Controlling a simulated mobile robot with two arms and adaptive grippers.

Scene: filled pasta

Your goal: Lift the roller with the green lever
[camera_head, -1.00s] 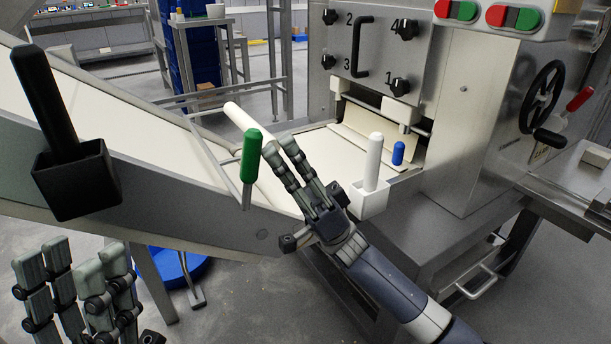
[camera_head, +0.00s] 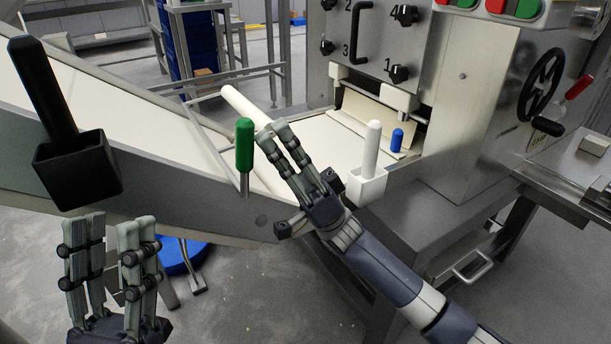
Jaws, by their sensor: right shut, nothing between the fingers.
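The green lever (camera_head: 244,146) stands upright on the near edge of the conveyor, on a thin metal stem. The white roller (camera_head: 241,103) lies slanted across the belt behind it, its near end partly hidden by my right gripper. My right gripper (camera_head: 271,133) is shut and empty just right of the green lever, its fingers pointing up and left, with a small gap to the lever's handle visible. My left gripper (camera_head: 111,222) is open and empty at the lower left, fingers pointing up, below the black lever's box.
A black lever (camera_head: 43,88) in a black box (camera_head: 78,170) stands at the left. A white lever (camera_head: 371,150) and a blue knob (camera_head: 397,139) are right of my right gripper. The machine housing (camera_head: 466,110) with a handwheel (camera_head: 541,95) fills the right side.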

